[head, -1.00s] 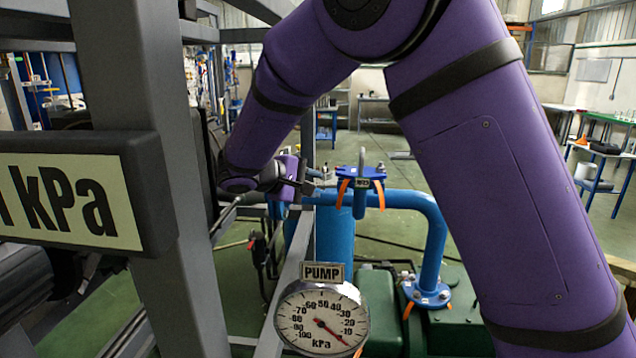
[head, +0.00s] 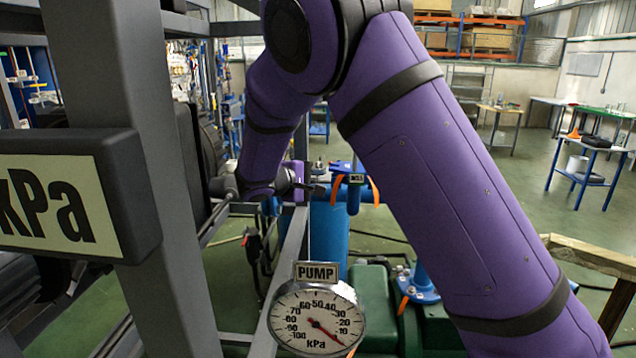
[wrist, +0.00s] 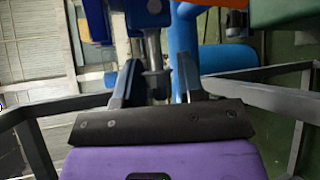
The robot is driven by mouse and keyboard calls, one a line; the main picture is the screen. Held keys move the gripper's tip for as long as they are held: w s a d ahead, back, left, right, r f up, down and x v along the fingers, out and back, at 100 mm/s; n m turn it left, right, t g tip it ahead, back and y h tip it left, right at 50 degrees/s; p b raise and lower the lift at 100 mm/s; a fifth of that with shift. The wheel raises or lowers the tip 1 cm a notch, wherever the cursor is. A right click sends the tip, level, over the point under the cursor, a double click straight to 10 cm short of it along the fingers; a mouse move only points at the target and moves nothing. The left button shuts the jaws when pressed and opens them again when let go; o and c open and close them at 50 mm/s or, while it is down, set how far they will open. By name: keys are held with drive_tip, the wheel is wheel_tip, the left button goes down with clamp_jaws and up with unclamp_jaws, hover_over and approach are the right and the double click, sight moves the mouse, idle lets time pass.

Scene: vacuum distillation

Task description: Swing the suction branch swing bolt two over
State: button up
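The blue branch flange (head: 349,170) stands atop blue pipework right of the dark frame in the head view, with orange strips (head: 336,190) hanging from it. My gripper (head: 314,186) reaches it from the left, its fingers small and partly hidden there. In the wrist view my gripper (wrist: 155,75) has its two fingers apart. A grey bolt (wrist: 153,62) hangs between them under blue metal (wrist: 150,10), closer to the left finger; I cannot tell whether it touches. The bolt's number cannot be read, and my arm covers part of the flange's right side.
A PUMP gauge (head: 317,320) stands below the flange in front. A grey frame post (head: 125,130) and a kPa sign (head: 65,200) fill the left. Green machinery (head: 378,310) sits beneath the pipes.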

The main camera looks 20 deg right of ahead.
drive_tip(key=shift+w+d+f, duration=0.1)
drive_tip(key=shift+w+d, duration=0.1)
drive_tip(key=shift+d, duration=0.25)
clamp_jaws()
drive_tip(key=shift+d+r+m+y, duration=0.1)
drive_tip(key=shift+r+m+y, duration=0.6)
drive_tip(key=shift+y, duration=0.4)
drive_tip(key=shift+r+m+y, duration=0.45)
drive_tip(key=shift+m+y, duration=0.35)
drive_tip(key=shift+y, duration=0.3)
